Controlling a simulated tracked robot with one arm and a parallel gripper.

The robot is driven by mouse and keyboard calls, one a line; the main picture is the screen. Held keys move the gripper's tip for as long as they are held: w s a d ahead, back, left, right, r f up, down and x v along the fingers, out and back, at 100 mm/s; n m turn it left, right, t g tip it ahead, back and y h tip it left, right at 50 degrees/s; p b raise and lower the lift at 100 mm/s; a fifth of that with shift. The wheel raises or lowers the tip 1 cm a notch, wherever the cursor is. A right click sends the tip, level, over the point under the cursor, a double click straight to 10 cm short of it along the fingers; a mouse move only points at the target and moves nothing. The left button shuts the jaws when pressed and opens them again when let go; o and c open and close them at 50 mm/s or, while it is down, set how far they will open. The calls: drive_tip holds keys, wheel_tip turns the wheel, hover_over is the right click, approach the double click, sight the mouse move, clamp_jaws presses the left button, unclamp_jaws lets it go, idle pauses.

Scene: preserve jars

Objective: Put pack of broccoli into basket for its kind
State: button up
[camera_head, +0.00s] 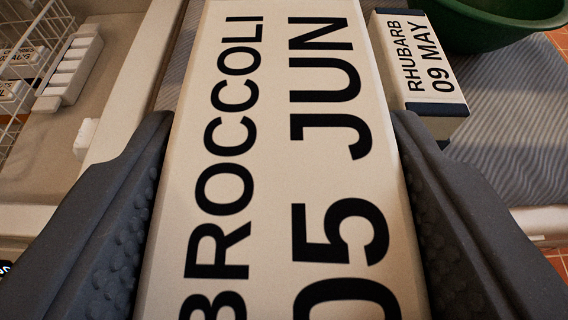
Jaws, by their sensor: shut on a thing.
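The pack of broccoli (275,130) is a long cream-coloured pack with black lettering reading "BROCCOLI 05 JUN". It fills the middle of the view, and its near end runs off the bottom edge. My gripper (280,145) is shut on it, with one dark grey textured finger along its left side and one along its right side. A white wire basket (40,40) shows in part at the upper left, with labelled packs inside whose words I cannot read fully.
A pack labelled "RHUBARB 09 MAY" (419,65) lies on a grey ribbed mat (510,130) to the right. A green bowl (500,25) stands behind it. A white ribbed object (70,68) is beside the wire basket. Orange tiles show at the right edge.

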wheel_tip(320, 180, up, 11)
drive_tip(key=p, duration=0.6)
idle(0.4)
drive_tip(key=shift+f, duration=0.1)
